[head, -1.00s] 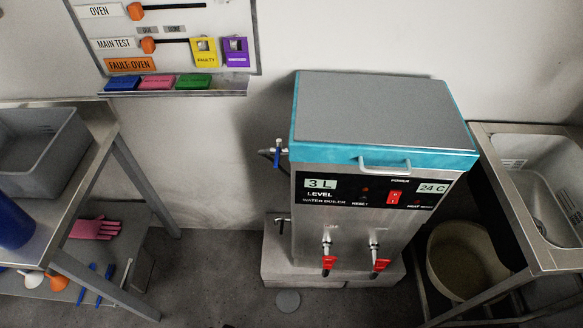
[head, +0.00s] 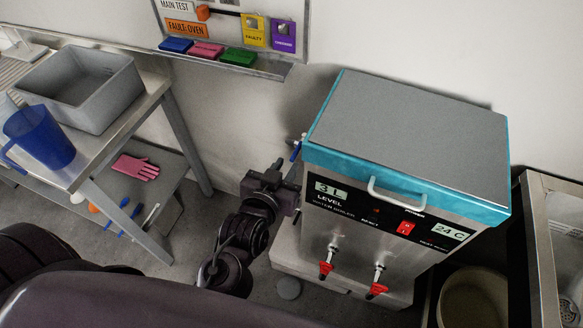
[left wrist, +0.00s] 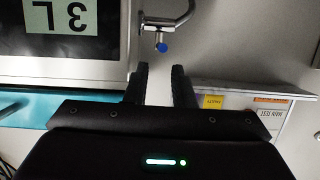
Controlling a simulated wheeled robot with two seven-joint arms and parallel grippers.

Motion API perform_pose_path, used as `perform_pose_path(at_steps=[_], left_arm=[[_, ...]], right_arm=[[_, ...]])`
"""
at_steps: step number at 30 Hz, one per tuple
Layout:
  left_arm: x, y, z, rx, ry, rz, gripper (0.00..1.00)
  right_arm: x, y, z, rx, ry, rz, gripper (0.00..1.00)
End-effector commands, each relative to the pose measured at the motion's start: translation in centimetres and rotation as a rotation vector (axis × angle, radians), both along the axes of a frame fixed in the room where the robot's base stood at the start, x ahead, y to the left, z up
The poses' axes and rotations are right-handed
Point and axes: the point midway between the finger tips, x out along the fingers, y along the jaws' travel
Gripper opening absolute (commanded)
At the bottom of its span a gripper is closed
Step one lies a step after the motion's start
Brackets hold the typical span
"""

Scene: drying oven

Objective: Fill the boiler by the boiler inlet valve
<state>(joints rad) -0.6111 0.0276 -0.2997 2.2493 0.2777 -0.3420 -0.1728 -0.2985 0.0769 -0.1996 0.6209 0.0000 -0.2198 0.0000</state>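The water boiler (head: 405,120) is a steel box with a teal-edged grey lid. Its front panel reads 3 L and 24 C, and two red-handled taps are below. The inlet valve (head: 297,149) is on the boiler's left side, with a blue handle partly hidden by my gripper. My left gripper (head: 296,178) is beside that side, close to the valve. In the left wrist view its two fingers (left wrist: 160,72) are apart with nothing between them, and the valve's blue tip (left wrist: 162,47) lies just beyond them. My right gripper is not in view.
A steel table at left holds a grey bin (head: 85,88) and a blue jug (head: 38,138). A pink glove (head: 136,167) lies on its lower shelf. A sink (head: 565,235) is at right, near a bucket (head: 472,298). The wall board (head: 225,60) hangs behind.

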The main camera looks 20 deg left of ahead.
Motion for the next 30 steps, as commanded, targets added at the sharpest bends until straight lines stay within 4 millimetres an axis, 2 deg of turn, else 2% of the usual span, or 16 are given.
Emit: perform_pose_path(at_steps=[9, 15, 26, 30], left_arm=[[4.5, -0.1, -1.3, 0.0, -0.002, 0.0, 0.23], [6.5, -0.2, -2.0, 0.001, 0.0, -0.001, 0.23], [7.0, -0.2, -2.2, 0.0, 0.001, -0.001, 0.23], [7.0, -0.2, -2.3, 0.0, 0.001, -0.001, 0.06]], right_arm=[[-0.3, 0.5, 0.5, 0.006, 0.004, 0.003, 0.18], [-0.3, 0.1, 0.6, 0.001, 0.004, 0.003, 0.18], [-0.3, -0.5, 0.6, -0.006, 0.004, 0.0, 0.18], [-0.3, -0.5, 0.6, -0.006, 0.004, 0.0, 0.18]])
